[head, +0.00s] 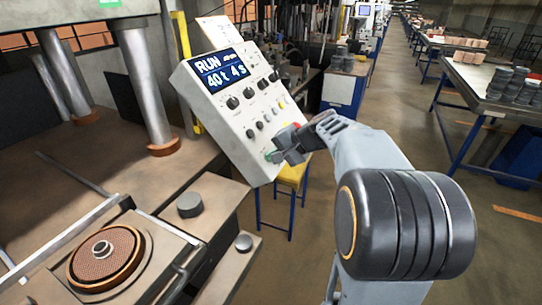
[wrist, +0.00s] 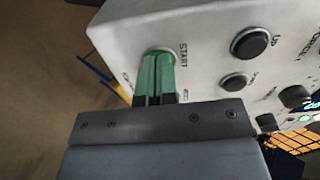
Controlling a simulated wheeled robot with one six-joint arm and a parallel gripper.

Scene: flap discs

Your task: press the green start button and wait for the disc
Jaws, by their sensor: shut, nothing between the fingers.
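The grey control panel (head: 232,112) stands in the middle of the head view, its screen (head: 219,70) reading RUN, 40 t, 4 s. My gripper (head: 276,157) is shut and empty, its tips at the panel's lower part. A bit of the green start button (head: 269,156) shows beside the tips. In the wrist view my shut fingers (wrist: 157,72) look green and end at the START label, covering most of the button; whether they touch it I cannot tell. A brown round disc (head: 104,256) with a metal hub sits in the press fixture at lower left.
The press columns (head: 142,85) rise at the left over the brown press bed. A grey cylinder (head: 190,204) stands on the bed's front part. A yellow-topped stool (head: 292,174) is below the panel. Benches with stacked discs (head: 508,85) stand at right, beside an open aisle.

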